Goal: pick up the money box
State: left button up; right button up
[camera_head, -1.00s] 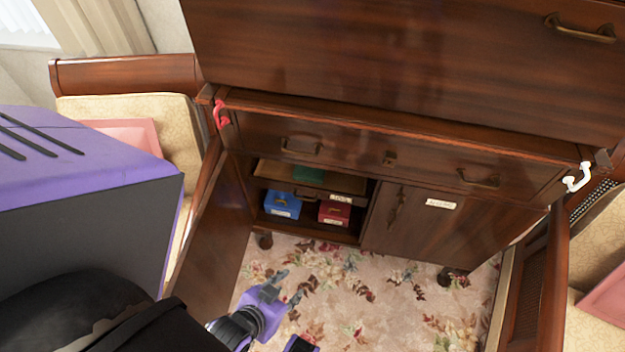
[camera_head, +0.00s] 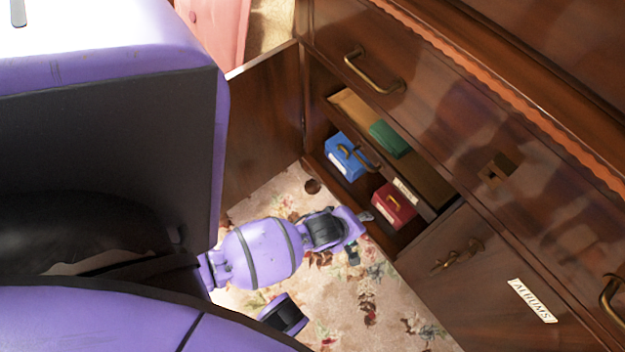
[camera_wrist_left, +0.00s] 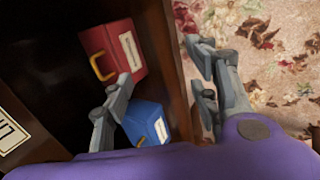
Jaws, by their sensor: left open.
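Two small boxes stand in the open lower compartment of the cabinet: a blue one (camera_head: 346,157) and a red one (camera_head: 393,205) with a yellow handle and a pale label. I cannot read the labels, so I cannot tell which is the money box. Both also show in the left wrist view, red (camera_wrist_left: 122,48) above blue (camera_wrist_left: 147,121). My left gripper (camera_head: 360,235) is open and empty, low in front of the compartment near the red box. In the wrist view its fingers (camera_wrist_left: 158,82) straddle the compartment's edge. My right gripper is not seen.
The cabinet's open door (camera_head: 262,130) stands left of the compartment. A shut door with an "ALBUMS" label (camera_head: 532,301) is on the right. A drawer handle (camera_head: 372,72) juts out above. Floral carpet (camera_head: 375,300) in front is clear.

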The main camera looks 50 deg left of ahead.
pick_arm(q)
send_near(392, 203)
notch_tip(392, 203, down, 4)
jog(key=s, duration=0.2)
jog(key=w+b, duration=0.1)
jog(key=w, duration=0.4)
jog(key=shift+d+b, duration=0.1)
jog(key=shift+b, duration=0.3)
jog(key=shift+b+x, duration=0.45)
jog(key=shift+x, duration=0.65)
jog(key=shift+d+f, duration=0.1)
jog(key=shift+f, duration=0.1)
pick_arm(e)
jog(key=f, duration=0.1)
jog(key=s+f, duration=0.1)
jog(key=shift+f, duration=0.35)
pick_arm(q)
jog(key=shift+c, duration=0.5)
